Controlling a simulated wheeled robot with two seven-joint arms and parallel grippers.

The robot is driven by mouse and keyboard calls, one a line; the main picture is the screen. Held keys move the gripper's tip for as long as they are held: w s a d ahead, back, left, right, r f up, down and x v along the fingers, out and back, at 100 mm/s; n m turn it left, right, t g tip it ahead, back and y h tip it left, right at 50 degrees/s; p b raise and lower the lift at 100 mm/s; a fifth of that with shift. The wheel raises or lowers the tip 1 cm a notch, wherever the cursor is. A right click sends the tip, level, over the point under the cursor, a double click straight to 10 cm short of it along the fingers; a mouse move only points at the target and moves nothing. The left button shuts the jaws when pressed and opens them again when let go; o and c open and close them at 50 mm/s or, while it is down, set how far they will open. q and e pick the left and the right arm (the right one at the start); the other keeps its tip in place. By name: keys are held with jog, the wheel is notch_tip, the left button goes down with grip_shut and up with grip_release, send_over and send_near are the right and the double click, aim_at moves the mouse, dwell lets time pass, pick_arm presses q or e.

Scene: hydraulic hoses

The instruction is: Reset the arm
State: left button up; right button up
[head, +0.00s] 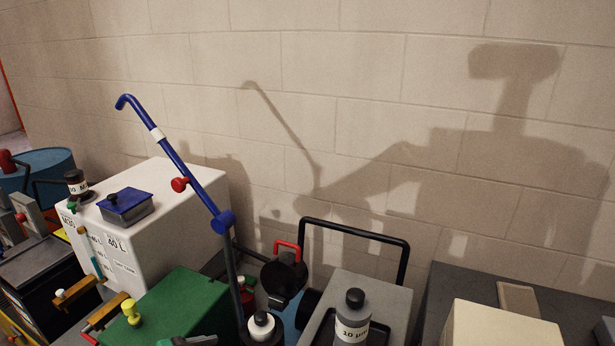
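A blue arm (185,170) with a hooked upper end and a white band leans up to the left. Its lower end meets a blue joint (223,222) on top of a dark upright post (233,280). A red knob (180,184) sticks out from the arm's left side. Neither of my grippers can be made out. A small dark shape at the bottom edge is too cut off to identify.
A green box (180,310), a bottle (352,320) and a black tube frame (355,229) crowd the front. The block wall (420,60) closes the back.

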pick_arm(q)
jog(key=s+a+f+n+g+y, duration=0.2)
jog(key=s+f+n+g+y, duration=0.15)
jog(key=s+f, duration=0.5)
jog(key=s+a+f+n+g+y, duration=0.2)
jog(key=s+f+n+y, duration=0.25)
jog(key=s, duration=0.65)
notch_tip(320, 180, down, 31)
jog(key=s+a+f+g, duration=0.1)
jog(key=s+a+f, duration=0.1)
jog(key=s+f, duration=0.7)
jog(key=s+a+f+g+y, duration=0.1)
jog(key=s+f, duration=0.9)
jog(key=shift+s+a+f+m, duration=0.2)
jog(key=shift+a+f+m, duration=0.1)
jog(key=shift+a+m, duration=0.1)
jog(key=shift+d, duration=0.1)
